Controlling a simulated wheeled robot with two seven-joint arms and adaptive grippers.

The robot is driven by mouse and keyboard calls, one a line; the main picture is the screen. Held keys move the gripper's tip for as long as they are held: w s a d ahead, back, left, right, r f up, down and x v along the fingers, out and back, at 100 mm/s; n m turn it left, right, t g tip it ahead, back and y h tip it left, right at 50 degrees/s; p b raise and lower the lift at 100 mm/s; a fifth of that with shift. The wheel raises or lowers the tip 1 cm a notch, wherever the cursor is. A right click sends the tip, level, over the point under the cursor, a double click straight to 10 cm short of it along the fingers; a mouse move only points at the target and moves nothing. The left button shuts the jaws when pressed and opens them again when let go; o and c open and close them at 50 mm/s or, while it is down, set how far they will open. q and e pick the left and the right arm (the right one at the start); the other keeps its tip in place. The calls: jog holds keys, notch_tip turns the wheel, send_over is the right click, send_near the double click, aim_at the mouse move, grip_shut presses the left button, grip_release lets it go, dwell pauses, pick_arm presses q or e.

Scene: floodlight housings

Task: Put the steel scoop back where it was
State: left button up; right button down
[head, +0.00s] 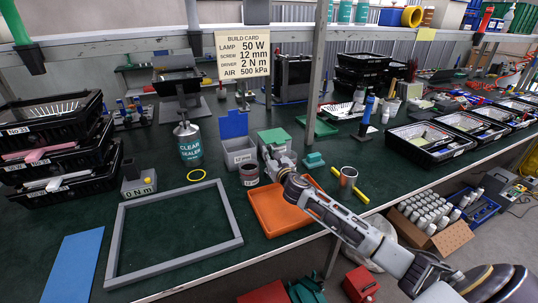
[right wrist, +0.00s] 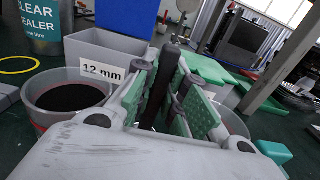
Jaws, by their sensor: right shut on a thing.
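My right gripper (head: 270,158) reaches over the middle of the bench, just right of the grey bin labelled 12 mm. In the right wrist view its two green-padded fingers (right wrist: 172,92) are closed around a dark upright handle (right wrist: 157,90). I take this handle for the steel scoop's; its metal end is hidden behind the gripper. Another grey rim (right wrist: 238,122) shows behind the fingers. My left gripper is not in view.
The grey bin (head: 239,154) has a raised blue lid. A green-lidded box (head: 274,138) stands behind the gripper. An orange tray (head: 278,212) and a tin (head: 347,178) are nearer the front. A grey frame (head: 176,269) lies left. Shelf posts (head: 317,75) rise behind.

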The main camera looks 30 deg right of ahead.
jog(key=c, duration=1.5)
grip_release()
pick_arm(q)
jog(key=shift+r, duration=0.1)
pick_arm(e)
jog(key=shift+r, duration=0.1)
jog(key=shift+s, duration=0.3)
jog(key=shift+s+a, duration=0.1)
jog(key=shift+s, duration=1.55)
jog(key=shift+s+p, duration=0.35)
jog(key=shift+s, duration=0.6)
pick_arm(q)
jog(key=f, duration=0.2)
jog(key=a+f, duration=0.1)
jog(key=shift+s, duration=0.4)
pick_arm(e)
jog(key=s, duration=0.6)
jog(key=shift+a, duration=0.2)
